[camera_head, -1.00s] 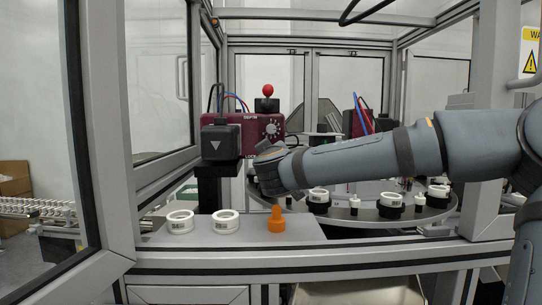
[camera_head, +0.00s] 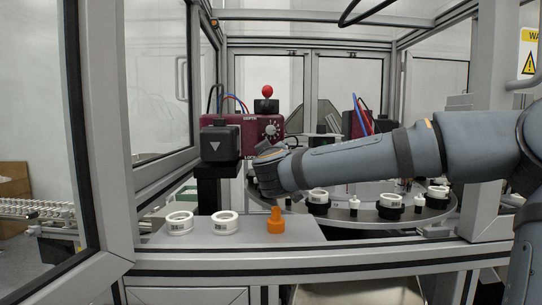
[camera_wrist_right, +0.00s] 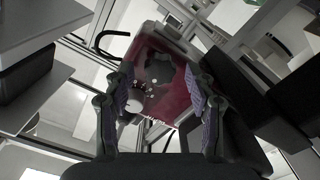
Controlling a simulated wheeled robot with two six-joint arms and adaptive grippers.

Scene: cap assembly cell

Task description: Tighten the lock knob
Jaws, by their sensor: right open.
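The maroon block (camera_head: 240,128) stands behind the table, with a silver depth dial (camera_head: 271,130) on its face and the lettering LOCK low down. The lock knob is hidden in the head view behind my right wrist. In the right wrist view the maroon block (camera_wrist_right: 178,95) lies between my fingers, with a dark lobed shape (camera_wrist_right: 160,69) that may be the lock knob and a pale grey disc (camera_wrist_right: 134,103). My right gripper (camera_wrist_right: 158,88) is open, its fingers apart on either side of the block's face. I cannot tell whether they touch anything. My left gripper is out of view.
A black box with a triangle (camera_head: 220,142) stands left of my right wrist. Two white rings (camera_head: 180,222) and an orange cone-like part (camera_head: 276,220) sit on the front ledge. A round table (camera_head: 345,215) bears caps at right. Metal posts frame the cell.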

